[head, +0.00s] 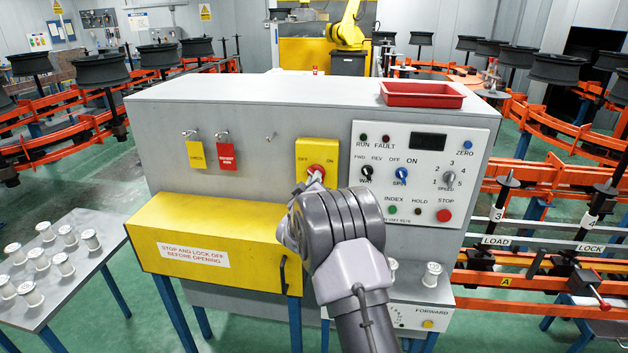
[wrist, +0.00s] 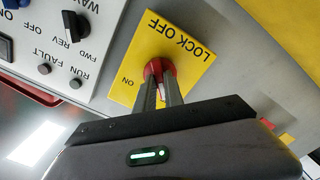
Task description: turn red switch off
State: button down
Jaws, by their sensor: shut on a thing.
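The red switch (head: 316,169) is a round knob on a yellow plate (head: 305,152) on the front of the grey cabinet. In the wrist view the red switch (wrist: 152,68) shows beyond my fingers, on the yellow plate (wrist: 185,50) with LOCK OFF and ON upside down. My gripper (head: 314,180) is shut on the switch's grip, with one finger on each side; its fingers also show in the wrist view (wrist: 160,92). The fingers hide part of the knob, so I cannot tell exactly where it points.
Right of the plate is a white control panel (head: 415,210) with knobs and buttons. Yellow and red tags (head: 227,157) hang to the left. A yellow cover (head: 205,235) juts out below left. A red tray (head: 421,95) sits on top of the cabinet.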

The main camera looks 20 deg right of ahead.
jog(key=shift+f, duration=0.1)
dwell(0.3)
jog(key=c, duration=1.4)
grip_release()
jog(key=shift+c, duration=0.2)
jog(key=shift+s+a, duration=0.1)
jog(key=v, duration=1.7)
jog(key=shift+a, duration=0.1)
